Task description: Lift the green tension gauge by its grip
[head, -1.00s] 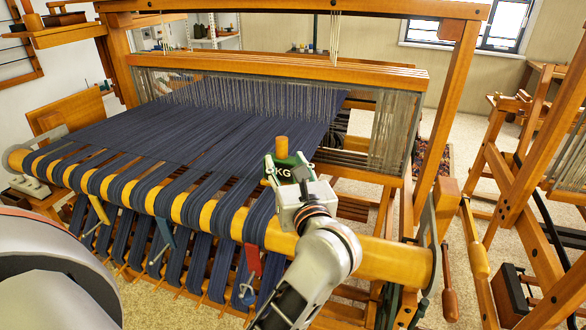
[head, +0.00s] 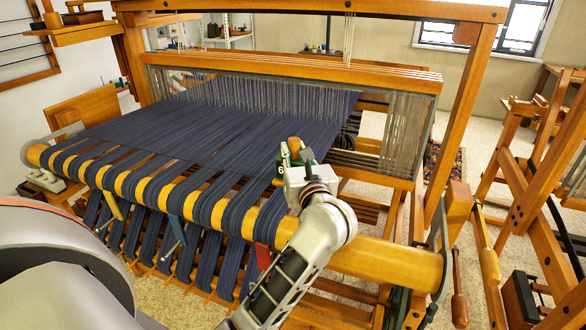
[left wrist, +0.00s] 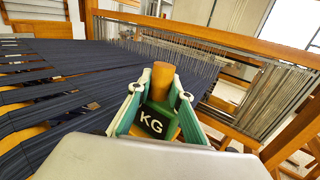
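The green tension gauge (head: 281,168) stands at the front beam of the loom, by the right edge of the dark blue warp. Its wooden grip (head: 294,145) points up. In the left wrist view the gauge's KG face (left wrist: 152,124) and grip (left wrist: 161,80) lie between my fingers. My left gripper (left wrist: 161,92) reaches it from the front right; in the head view the gripper (head: 296,163) hides much of the gauge. Its fingers are apart, one on each side of the grip, and narrow gaps seem to show. My right gripper is not in view.
The loom's wooden front beam (head: 385,262) runs below my left arm. The blue warp (head: 190,135) spreads to the left. Another wooden loom frame (head: 520,190) stands at the right.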

